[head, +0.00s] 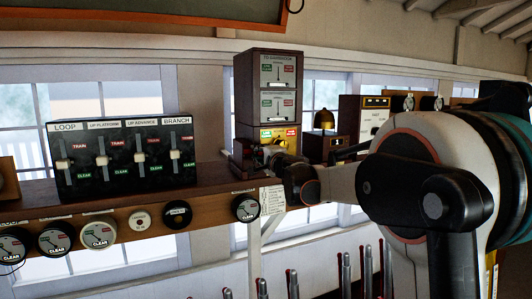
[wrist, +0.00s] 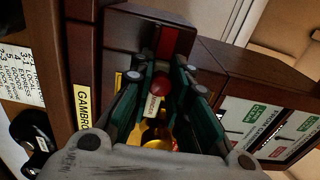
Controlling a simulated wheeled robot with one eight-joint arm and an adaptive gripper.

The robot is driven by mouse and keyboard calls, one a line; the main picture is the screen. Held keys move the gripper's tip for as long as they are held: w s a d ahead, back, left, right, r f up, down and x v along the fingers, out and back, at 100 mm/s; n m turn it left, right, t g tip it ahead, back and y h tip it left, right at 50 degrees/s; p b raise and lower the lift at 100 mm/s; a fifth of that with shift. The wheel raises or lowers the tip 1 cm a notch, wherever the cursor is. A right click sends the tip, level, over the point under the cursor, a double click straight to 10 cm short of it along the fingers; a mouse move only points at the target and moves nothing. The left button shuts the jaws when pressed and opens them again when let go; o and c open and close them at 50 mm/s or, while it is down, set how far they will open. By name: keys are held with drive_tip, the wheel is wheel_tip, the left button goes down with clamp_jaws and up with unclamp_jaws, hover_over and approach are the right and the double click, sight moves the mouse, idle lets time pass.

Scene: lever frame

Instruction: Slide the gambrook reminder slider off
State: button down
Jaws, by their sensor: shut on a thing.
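My gripper (wrist: 164,78) is closed around a small red knob (wrist: 160,84) in the wrist view. I take this knob to be the slider, since it sits beside a yellow label (wrist: 82,110) reading "GAMBRO…". A small white tag (wrist: 152,107) and a brass-yellow part show between the fingers below the knob. The fingers hide most of the slider's track, so its position cannot be read. In the head view my gripper (head: 281,161) is at the lower front of a dark wooden instrument stack (head: 242,98), and hides the slider there.
A black switch panel (head: 125,175) with several levers stands left on the wooden shelf (head: 212,172). Round dials (head: 100,234) line the shelf's front. A brass bell (head: 324,120) and another wooden instrument (head: 348,115) stand to the right. Lever tops rise below.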

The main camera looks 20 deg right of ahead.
sight(247, 152)
drive_tip(key=shift+a, duration=1.7)
drive_tip(key=c, duration=0.7)
unclamp_jaws()
drive_tip(key=shift+w, duration=0.15)
drive_tip(key=shift+s, duration=3.05)
